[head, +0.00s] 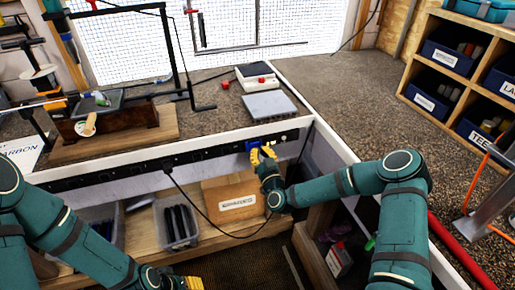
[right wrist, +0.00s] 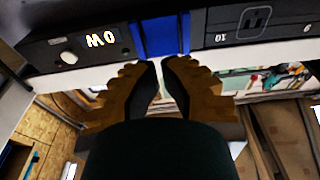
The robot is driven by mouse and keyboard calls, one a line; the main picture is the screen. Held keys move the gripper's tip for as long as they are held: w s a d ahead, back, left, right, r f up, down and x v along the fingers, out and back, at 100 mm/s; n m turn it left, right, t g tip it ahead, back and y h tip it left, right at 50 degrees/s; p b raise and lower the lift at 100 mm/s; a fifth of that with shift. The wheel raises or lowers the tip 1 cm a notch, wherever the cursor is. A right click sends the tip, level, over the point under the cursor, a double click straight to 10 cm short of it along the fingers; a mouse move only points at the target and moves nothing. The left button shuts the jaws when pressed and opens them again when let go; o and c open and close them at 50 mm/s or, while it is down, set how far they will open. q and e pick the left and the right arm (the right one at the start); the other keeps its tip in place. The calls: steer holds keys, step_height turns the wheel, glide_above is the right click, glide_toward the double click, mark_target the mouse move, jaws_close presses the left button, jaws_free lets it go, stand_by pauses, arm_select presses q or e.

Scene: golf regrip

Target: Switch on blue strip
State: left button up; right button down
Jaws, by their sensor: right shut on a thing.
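A long dark power strip (head: 212,153) runs along the bench's front edge in the head view. A blue section (head: 251,145) sits near its right end. In the right wrist view the blue section (right wrist: 158,38) wraps the dark strip, beside a lit, upside-down readout (right wrist: 100,41) that seems to say 0 W. My right gripper (head: 262,152) is at the blue section, its yellow fingers closed against it; the fingertips (right wrist: 162,64) partly cover the blue in the wrist view. The exact contact is hidden. My left gripper (head: 192,284) is low at the bottom edge, mostly cut off.
A black cable (head: 185,190) hangs from the strip. Below are a cardboard box (head: 234,198) and a grey bin (head: 177,225) on a wooden shelf. On the bench are a grey box (head: 269,105) and a scale-like device (head: 257,77). Blue bins (head: 432,101) stand at right.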

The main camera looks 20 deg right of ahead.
mark_target(255, 140)
steer(key=shift+w+r, duration=0.2)
steer(key=shift+w, duration=1.25)
steer(key=shift+w+a+r+g+p, duration=0.1)
steer(key=shift+w+r+g+p, duration=0.45)
steer(key=shift+p, duration=0.55)
steer(key=shift+s+g+p, duration=0.1)
steer(key=shift+g+p, duration=0.2)
steer(key=shift+g, duration=0.05)
steer(key=shift+f, duration=0.15)
steer(key=shift+b, duration=0.3)
